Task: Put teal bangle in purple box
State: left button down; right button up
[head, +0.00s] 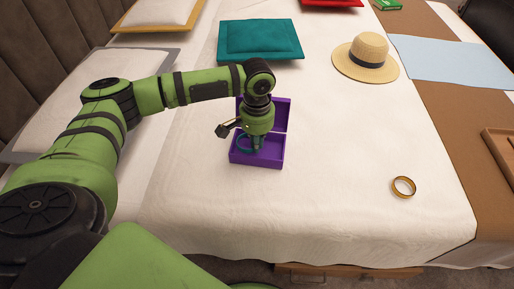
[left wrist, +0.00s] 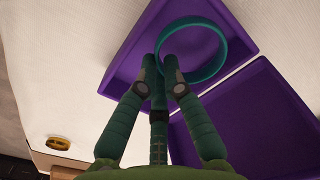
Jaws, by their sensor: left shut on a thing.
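The purple box (head: 275,162) stands open on the white-covered bed, its lid (head: 283,116) raised at the back. My left gripper (head: 252,148) points down over the box's open tray. It is shut on the teal bangle (head: 242,142), gripping one side of the ring. In the left wrist view the bangle (left wrist: 222,61) shows over the purple tray (left wrist: 124,68), with my fingertips (left wrist: 163,66) at its near edge. I cannot tell whether the bangle touches the tray floor. My right gripper is not in view.
A straw hat (head: 366,58) and a teal cushion (head: 260,40) lie farther back. A wooden tray (head: 497,145) is at the right edge. The sheet between box and gold bangle is clear.

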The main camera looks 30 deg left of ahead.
pick_arm(q)
notch_tip(320, 180, down, 2)
jog(key=shift+f, duration=0.1)
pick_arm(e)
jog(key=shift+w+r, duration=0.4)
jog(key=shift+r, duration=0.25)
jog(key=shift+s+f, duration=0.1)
pick_arm(q)
jog(key=shift+f, duration=0.1)
jog(key=c, duration=1.7)
grip_release()
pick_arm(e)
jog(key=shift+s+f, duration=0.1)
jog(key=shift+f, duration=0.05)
pick_arm(q)
jog(key=shift+o, duration=0.2)
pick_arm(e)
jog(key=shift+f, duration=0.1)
